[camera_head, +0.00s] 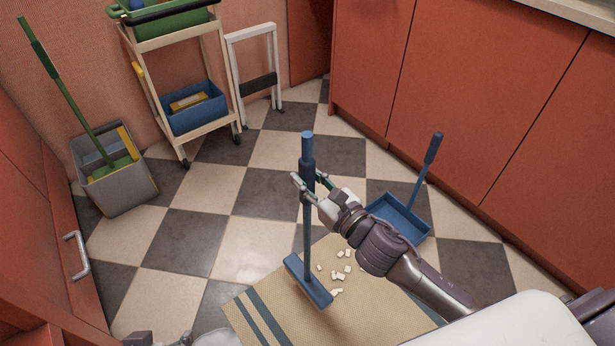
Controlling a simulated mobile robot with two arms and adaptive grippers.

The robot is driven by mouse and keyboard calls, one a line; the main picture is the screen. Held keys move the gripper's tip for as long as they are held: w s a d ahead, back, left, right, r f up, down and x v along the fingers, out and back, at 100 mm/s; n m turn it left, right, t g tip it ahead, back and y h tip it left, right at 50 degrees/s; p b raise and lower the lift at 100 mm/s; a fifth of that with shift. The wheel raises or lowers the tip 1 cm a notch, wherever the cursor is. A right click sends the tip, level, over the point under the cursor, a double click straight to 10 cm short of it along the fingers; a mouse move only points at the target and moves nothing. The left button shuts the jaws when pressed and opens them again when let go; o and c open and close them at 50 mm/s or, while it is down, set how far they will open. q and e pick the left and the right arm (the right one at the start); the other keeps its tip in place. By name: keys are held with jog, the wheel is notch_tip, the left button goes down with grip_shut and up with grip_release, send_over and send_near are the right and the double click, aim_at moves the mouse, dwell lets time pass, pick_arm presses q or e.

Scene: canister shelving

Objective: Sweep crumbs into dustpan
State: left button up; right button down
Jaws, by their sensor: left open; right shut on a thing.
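A blue broom (306,235) stands nearly upright, its wide head low over the tan mat. My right gripper (308,188) is shut on the broom's handle, below its top end. Several pale crumbs (339,276) lie scattered on the mat, just right of the broom head. A blue dustpan (400,218) with an upright handle sits on the floor beyond the mat, to the right of the broom and partly hidden behind my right gripper and arm. My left gripper (155,339) shows only in part at the bottom edge, open and away from the broom.
A tan mat (275,315) with dark stripes lies on the checkered floor. A grey bucket (122,185) with a green mop stands at left. A cart (207,121) with bins and a white step stool (254,70) stand behind. Red cabinets (470,90) line the right.

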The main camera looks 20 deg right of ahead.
jog(key=shift+f+b, duration=0.85)
jog(key=shift+b, duration=0.1)
jog(key=shift+f+b, duration=0.85)
jog(key=shift+b, duration=0.05)
pick_arm(q)
jog(key=w+d+r+t+h, duration=0.1)
jog(key=w+d+r+t, duration=0.1)
jog(key=w+r+t, duration=0.3)
jog(key=w+d+r+t+h, duration=0.2)
jog(key=w+r+t, duration=0.3)
jog(key=r, duration=0.3)
jog(key=shift+w+d+m+t, duration=0.25)
jog(key=shift+d+m+t, duration=0.05)
jog(key=shift+d+t, duration=0.1)
pick_arm(e)
jog(key=shift+f, duration=0.1)
pick_arm(q)
jog(key=shift+r, duration=0.1)
pick_arm(e)
jog(key=shift+s, duration=0.1)
